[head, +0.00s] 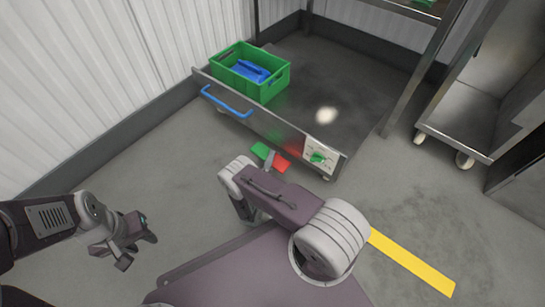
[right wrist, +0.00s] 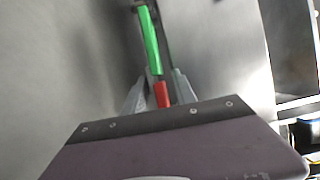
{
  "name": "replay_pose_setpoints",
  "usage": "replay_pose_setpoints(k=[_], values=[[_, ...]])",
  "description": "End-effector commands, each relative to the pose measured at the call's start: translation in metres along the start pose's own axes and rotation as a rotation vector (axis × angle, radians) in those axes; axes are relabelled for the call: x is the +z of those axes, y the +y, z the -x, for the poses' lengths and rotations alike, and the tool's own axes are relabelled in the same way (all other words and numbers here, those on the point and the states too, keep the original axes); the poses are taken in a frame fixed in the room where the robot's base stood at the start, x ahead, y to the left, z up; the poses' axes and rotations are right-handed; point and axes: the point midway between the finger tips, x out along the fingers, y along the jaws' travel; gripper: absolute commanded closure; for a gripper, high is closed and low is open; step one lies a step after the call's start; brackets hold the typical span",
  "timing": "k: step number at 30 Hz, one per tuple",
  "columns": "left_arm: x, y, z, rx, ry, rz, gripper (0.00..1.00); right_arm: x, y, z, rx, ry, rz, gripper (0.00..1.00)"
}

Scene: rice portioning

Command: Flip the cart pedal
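The cart (head: 335,165) is a low flat metal platform with a blue handle (head: 228,103) on its front side. Its pedal has a green part (head: 262,150) and a red part (head: 281,164), low at the cart's front. In the right wrist view the green part (right wrist: 150,45) points away and the red part (right wrist: 162,95) is nearer. My right gripper (right wrist: 158,93) is open, its fingers on either side of the red part; contact cannot be told. My arm hides most of it in the head view. My left gripper (head: 138,248) is open and empty at the lower left.
A green crate (head: 272,90) holding a blue item (head: 250,70) stands on the cart. A green knob (head: 318,157) sits on a panel at the cart's right end. A wheeled metal rack (head: 455,125) stands at right. A yellow strip (head: 412,262) marks the floor. A corrugated wall bounds the left.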

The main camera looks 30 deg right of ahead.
Motion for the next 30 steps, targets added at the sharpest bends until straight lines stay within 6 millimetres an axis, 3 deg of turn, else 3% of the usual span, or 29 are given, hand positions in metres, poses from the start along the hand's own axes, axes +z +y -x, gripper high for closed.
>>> replay_pose_setpoints(k=[4, 7, 8, 30], values=[[0.0001, 0.0000, 0.0000, 0.000, 0.000, 0.000, 0.64, 0.0000, 0.0000, 0.0000, 0.000, 0.000, 0.000, 0.67], [0.0001, 0.0000, 0.0000, 0.000, 0.000, 0.000, 0.64, 0.0000, 0.0000, 0.0001, 0.000, 0.000, 0.000, 0.95], [0.0001, 0.0000, 0.0000, 0.000, 0.000, 0.000, 0.64, 0.0000, 0.0000, 0.0001, 0.000, 0.000, 0.000, 1.00], [0.0001, 0.0000, 0.0000, 0.000, 0.000, 0.000, 0.64, -0.0004, 0.0002, 0.0005, 0.001, 0.001, 0.001, 1.00]])
